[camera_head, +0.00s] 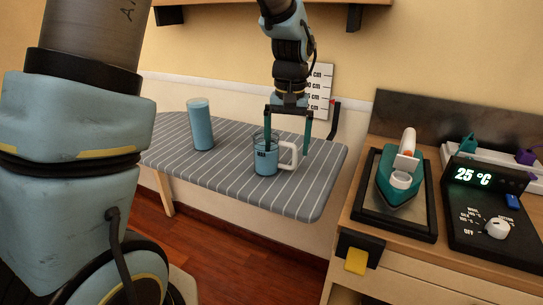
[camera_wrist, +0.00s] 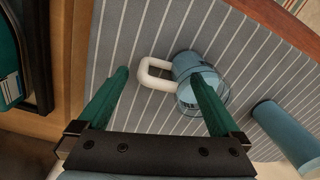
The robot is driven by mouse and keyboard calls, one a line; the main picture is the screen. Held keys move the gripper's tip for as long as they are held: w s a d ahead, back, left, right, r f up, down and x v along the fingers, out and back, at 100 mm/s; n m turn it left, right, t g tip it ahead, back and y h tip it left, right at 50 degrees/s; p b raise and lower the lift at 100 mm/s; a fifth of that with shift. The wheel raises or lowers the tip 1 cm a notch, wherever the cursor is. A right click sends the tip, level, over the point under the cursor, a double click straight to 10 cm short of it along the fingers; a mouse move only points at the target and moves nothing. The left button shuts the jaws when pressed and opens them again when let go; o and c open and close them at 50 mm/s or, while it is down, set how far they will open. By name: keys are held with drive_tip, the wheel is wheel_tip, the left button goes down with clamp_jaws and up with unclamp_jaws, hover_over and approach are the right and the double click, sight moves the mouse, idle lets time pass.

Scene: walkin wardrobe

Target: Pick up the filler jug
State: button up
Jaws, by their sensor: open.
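The filler jug (camera_head: 266,164) is a small blue jug with a clear upper rim and a white handle. It stands upright on the striped grey ironing board (camera_head: 230,184), handle to the right in the head view. My gripper (camera_head: 288,147) points down over it, open, with one green finger at the jug's rim and the other right of the handle. In the wrist view the jug (camera_wrist: 188,66) is near the right fingertip, and its handle lies between the fingers (camera_wrist: 160,76). I cannot tell whether the finger by the rim touches it or is inside it.
A tall blue cylinder (camera_head: 201,126) stands on the board left of the jug. A teal iron (camera_head: 401,178) sits on a black-framed pad on the wooden counter at right, beside a control box (camera_head: 487,205) reading 25 °C. A shelf overhangs above.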

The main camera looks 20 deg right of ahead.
sight(286, 166)
drive_tip(key=shift+f+p, duration=0.7)
drive_tip(key=shift+f, duration=2)
clamp_jaws()
